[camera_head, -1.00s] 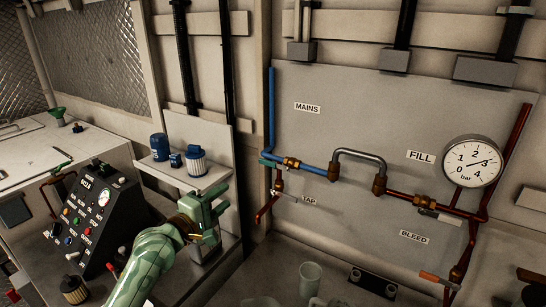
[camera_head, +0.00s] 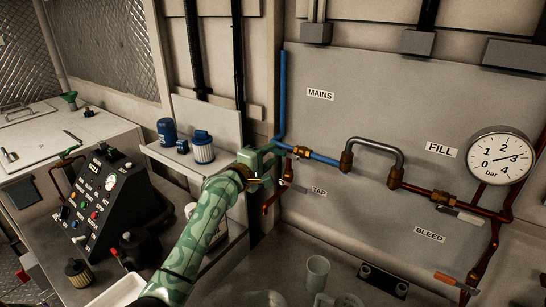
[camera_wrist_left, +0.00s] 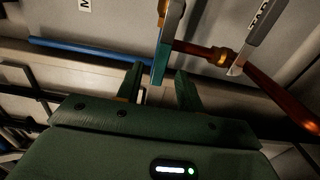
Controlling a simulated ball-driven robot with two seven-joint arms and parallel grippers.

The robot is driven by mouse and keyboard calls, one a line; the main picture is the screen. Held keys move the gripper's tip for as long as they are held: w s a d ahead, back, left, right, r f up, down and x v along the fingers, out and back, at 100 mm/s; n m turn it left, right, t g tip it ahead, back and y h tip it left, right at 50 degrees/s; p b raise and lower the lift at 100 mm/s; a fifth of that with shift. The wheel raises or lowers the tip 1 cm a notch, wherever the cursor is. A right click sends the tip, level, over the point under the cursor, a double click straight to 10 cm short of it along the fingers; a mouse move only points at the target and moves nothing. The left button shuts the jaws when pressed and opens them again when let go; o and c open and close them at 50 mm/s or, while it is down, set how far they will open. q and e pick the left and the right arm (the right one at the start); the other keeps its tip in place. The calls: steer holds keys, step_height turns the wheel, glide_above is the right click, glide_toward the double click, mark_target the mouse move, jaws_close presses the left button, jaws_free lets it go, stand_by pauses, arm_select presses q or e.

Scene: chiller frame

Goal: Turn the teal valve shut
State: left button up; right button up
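The teal valve handle (camera_wrist_left: 161,62) shows in the left wrist view as a flat lever, with its lower end between my left gripper's fingers (camera_wrist_left: 159,74). The fingers are open, one on each side, with a visible gap; they do not clamp it. In the head view my left gripper (camera_head: 266,157) is at the valve on the blue mains pipe (camera_head: 325,158), left of its brass body (camera_head: 301,152). The gripper largely hides the handle there. My right gripper is not in view.
Just below is the tap branch with another lever (camera_head: 299,187) and a red pipe. The gauge (camera_head: 500,157) and fill lever (camera_head: 463,215) are to the right. A shelf with blue filters (camera_head: 202,147) and a black control box (camera_head: 107,198) stand left.

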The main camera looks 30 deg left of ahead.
arm_select(q)
steer(key=shift+w+d, duration=0.1)
steer(key=shift+w, duration=0.95)
jaws_close()
steer(key=s+d+r+m+p, duration=0.1)
steer(key=d+r+m+p, duration=0.5)
steer(key=m+p, duration=0.7)
steer(key=d+m, duration=0.1)
steer(key=m, duration=0.4)
steer(key=shift+r+m+p, duration=0.3)
steer(key=shift+m+p, duration=0.1)
steer(key=shift+s+d+f, duration=0.1)
